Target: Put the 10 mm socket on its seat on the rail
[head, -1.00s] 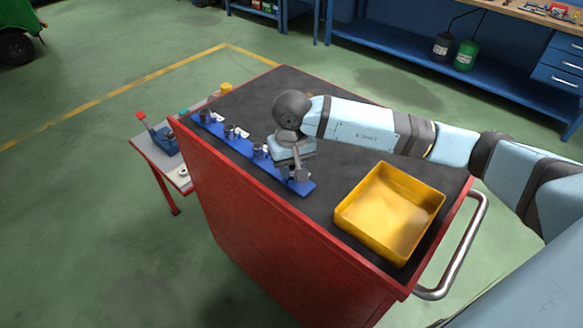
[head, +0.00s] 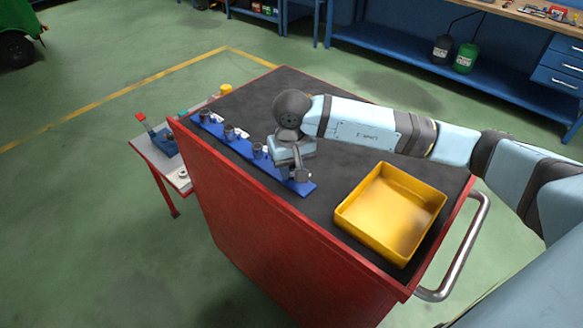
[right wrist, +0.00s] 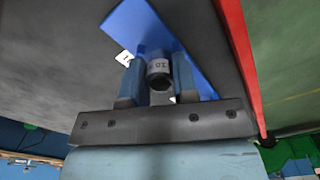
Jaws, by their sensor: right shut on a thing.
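The blue rail (head: 243,150) lies along the left edge of the cart top. Several dark sockets (head: 229,132) stand on it toward its far end. My right gripper (head: 299,177) is over the near end of the rail, pointing down. The blue rail (right wrist: 150,28) shows behind the socket in that view. Whether the socket touches the rail is hidden. My left gripper is not in view.
A yellow tray (head: 432,203), empty, stands on the cart's dark top (head: 335,170) right of the rail. The cart has a metal handle (head: 470,245) on the right. A small side table (head: 150,152) with a blue tool stands left of the cart. A blue workbench is behind.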

